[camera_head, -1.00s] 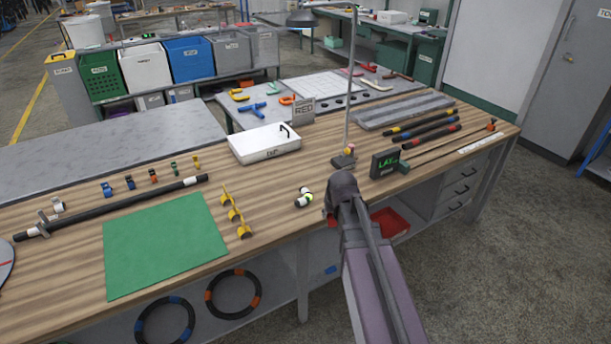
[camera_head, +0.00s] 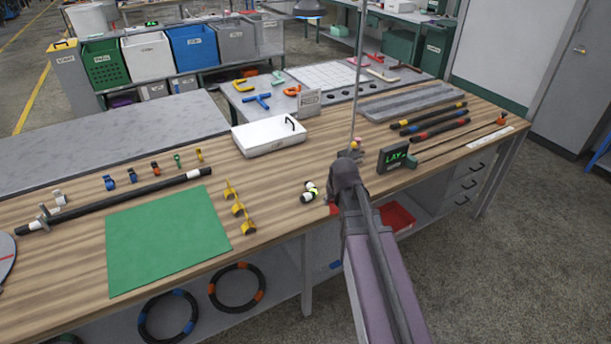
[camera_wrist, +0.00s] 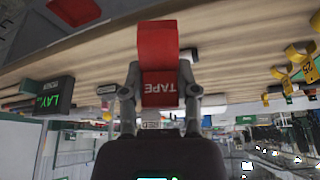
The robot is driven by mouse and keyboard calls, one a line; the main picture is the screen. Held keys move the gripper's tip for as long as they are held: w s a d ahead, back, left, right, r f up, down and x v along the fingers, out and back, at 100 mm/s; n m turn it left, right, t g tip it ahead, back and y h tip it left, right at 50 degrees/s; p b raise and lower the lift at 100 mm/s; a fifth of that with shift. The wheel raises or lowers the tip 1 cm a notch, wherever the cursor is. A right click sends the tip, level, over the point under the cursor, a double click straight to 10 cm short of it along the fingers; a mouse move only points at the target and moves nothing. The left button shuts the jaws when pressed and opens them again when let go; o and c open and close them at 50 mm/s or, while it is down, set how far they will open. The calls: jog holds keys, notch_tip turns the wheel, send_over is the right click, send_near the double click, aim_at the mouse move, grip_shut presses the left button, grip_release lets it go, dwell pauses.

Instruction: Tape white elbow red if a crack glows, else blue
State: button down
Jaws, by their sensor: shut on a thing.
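My gripper (camera_wrist: 160,84) is shut on a red block marked TAPE (camera_wrist: 160,45), one finger on each side of it in the wrist view. In the head view my gripper (camera_head: 338,203) hangs over the bench's front edge, with a bit of the red tape block (camera_head: 333,210) showing below it. A small white piece with black and yellow-green parts (camera_head: 310,191), seemingly the white elbow, lies on the bench just left of my gripper. It is too small to tell whether the yellow-green is a glowing crack.
A LAY display (camera_head: 393,157) stands right of a thin upright pole (camera_head: 356,90). A white lidded box (camera_head: 268,138), a green mat (camera_head: 165,238) and yellow clips (camera_head: 238,208) lie on the bench. A red bin (camera_head: 397,217) sits below. A small sign (camera_head: 308,101) stands behind.

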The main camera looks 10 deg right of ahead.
jog(key=w+a+n, duration=0.1)
jog(key=w, duration=0.3)
jog(key=w+a+n, duration=0.1)
jog(key=w+a, duration=0.1)
jog(key=w, duration=0.3)
jog(key=w+a+f+n+y+b, duration=0.1)
jog(key=w, duration=0.4)
jog(key=shift+a, duration=0.4)
jog(key=shift+w+a, duration=0.25)
jog(key=shift+w, duration=0.15)
jog(key=shift+f, duration=0.1)
jog(key=shift+w+f+b, duration=0.1)
jog(key=shift+f+b, duration=1.7)
jog(key=shift+b, duration=0.1)
jog(key=shift+f, duration=0.15)
jog(key=shift+f+b, duration=1.35)
jog(key=shift+b, duration=0.15)
